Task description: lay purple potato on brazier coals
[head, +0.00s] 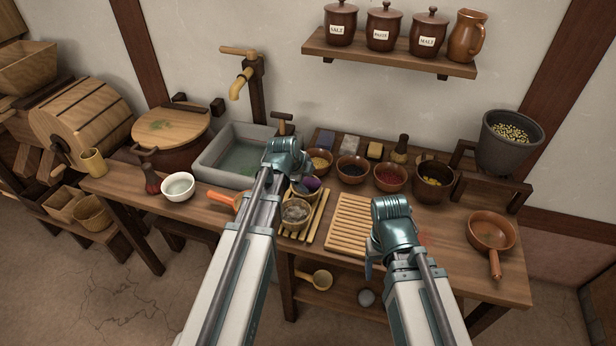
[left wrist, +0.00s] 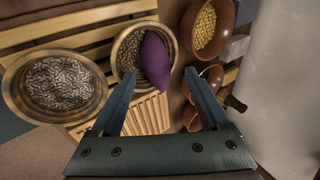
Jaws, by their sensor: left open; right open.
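The purple potato (left wrist: 155,58) lies on grey-striped seeds in a small bowl (left wrist: 116,57). In the head view the potato (head: 311,184) shows partly, just below my left gripper (head: 297,172). In the left wrist view my left gripper (left wrist: 160,77) is open, its two fingers spread on either side of the potato's near end. It is not holding the potato, and I cannot tell whether a finger touches it. My right gripper (head: 376,257) is open and empty near the table's front edge, its fingers mostly hidden. I cannot pick out brazier coals for certain.
A second bowl of seeds (head: 296,212) stands in front on a slatted rack. Bowls of yellow grain (head: 320,161), dark (head: 351,169) and red (head: 390,177) contents stand behind. A stone sink (head: 225,160) is left; a pan (head: 490,232) and a raised dark pot (head: 508,146) are right.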

